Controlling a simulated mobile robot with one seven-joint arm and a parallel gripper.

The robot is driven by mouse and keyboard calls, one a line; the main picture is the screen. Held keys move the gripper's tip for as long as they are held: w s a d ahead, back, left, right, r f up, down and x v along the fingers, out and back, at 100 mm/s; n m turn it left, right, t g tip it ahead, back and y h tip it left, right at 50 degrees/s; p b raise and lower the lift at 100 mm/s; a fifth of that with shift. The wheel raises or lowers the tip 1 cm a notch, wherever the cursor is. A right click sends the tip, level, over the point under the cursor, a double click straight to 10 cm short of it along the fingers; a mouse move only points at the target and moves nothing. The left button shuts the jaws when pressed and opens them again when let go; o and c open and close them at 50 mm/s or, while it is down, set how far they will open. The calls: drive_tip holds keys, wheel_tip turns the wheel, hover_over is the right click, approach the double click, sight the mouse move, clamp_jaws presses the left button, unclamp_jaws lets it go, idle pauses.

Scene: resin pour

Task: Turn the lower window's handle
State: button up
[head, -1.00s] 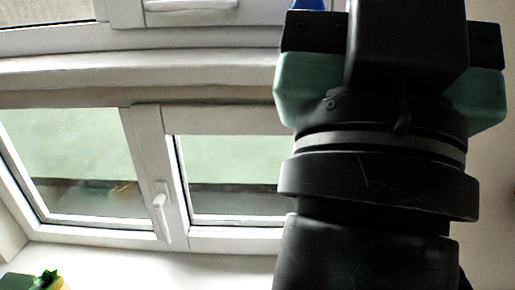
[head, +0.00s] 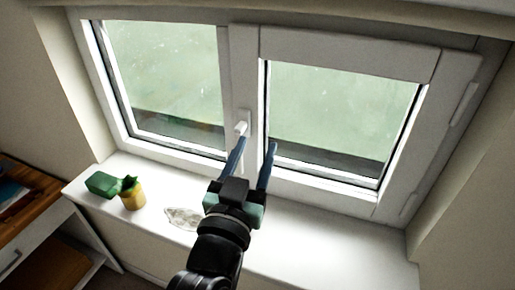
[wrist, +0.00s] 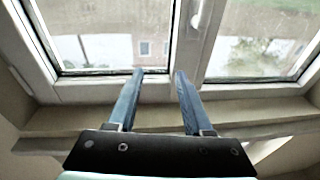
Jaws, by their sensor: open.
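The lower window (head: 262,41) is white-framed with two panes. Its white handle (head: 241,127) sits on the middle post between the panes. The handle's lower part is partly hidden behind my left fingertip in the head view. My gripper (head: 257,144) is open and empty, its two long blue fingers pointing up at the window just below and right of the handle. In the wrist view, the fingers of my gripper (wrist: 159,73) are apart with nothing between them. The handle (wrist: 196,15) shows there near the top edge, beyond and right of the fingertips.
The white sill (head: 300,245) runs below the window. On its left stand a yellow pot (head: 132,197) with a green plant and a green block (head: 101,184). A clear, crumpled-looking patch (head: 183,217) lies left of my arm. A wooden-topped desk (head: 25,205) is at far left.

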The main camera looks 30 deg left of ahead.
drive_tip(key=s+a+f+n+g+y, duration=0.15)
drive_tip(key=s+a+f, duration=0.25)
drive_tip(key=f, duration=0.6)
drive_tip(key=shift+g+h, duration=0.25)
drive_tip(key=shift+g, duration=0.1)
drive_tip(key=shift+r+p+x, duration=0.2)
drive_tip(key=shift+p+x, duration=1.65)
drive_tip(key=shift+x, duration=4.8)
drive_tip(key=shift+a, duration=0.1)
clamp_jaws()
